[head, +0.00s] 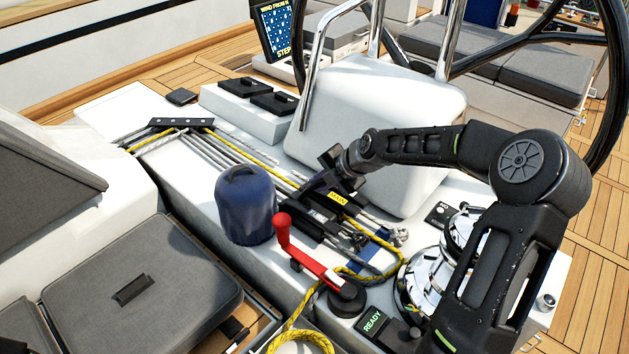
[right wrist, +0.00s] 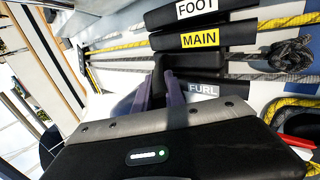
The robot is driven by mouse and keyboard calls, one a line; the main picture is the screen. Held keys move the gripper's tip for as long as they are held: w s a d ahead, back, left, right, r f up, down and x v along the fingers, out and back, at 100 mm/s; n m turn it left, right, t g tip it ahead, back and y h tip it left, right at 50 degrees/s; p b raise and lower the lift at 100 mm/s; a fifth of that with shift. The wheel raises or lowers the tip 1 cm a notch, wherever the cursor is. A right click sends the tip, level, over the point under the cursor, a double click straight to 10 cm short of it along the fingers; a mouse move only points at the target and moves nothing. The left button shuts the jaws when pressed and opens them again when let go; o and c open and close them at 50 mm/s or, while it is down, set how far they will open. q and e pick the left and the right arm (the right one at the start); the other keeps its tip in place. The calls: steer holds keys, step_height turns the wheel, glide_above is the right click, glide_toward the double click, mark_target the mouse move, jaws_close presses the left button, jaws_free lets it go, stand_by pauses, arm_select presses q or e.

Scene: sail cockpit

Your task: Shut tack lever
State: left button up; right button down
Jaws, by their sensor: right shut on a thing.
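A bank of black clutch levers (head: 322,212) sits on the white deck, with lines running through it. In the right wrist view I read the FOOT lever (right wrist: 198,12), the MAIN lever (right wrist: 201,40) and the FURL lever (right wrist: 205,88). No TACK label shows. My right gripper (head: 316,188) reaches into the bank from the far side, close to the yellow MAIN label. In the right wrist view its purple-grey fingers (right wrist: 160,92) are shut on a dark lever end (right wrist: 160,70). The fingers and gripper body hide part of that lever, so I cannot tell its label. My left gripper is out of view.
A blue winch cover (head: 246,207) and a red winch handle (head: 305,256) stand in front of the bank. Chrome winches (head: 422,282) and a READY box (head: 371,322) are at lower right. A white pedestal (head: 375,130) with chrome rails stands behind.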

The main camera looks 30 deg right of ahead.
steer(key=shift+s+d+f+t, duration=0.2)
steer(key=shift+s+f+t, duration=0.15)
steer(key=shift+s+t, duration=0.25)
steer(key=c, duration=1.4)
jaws_free()
steer(key=p+v, duration=0.2)
steer(key=v, duration=0.5)
steer(key=shift+s+d+r, duration=0.2)
steer(key=shift+s, duration=0.05)
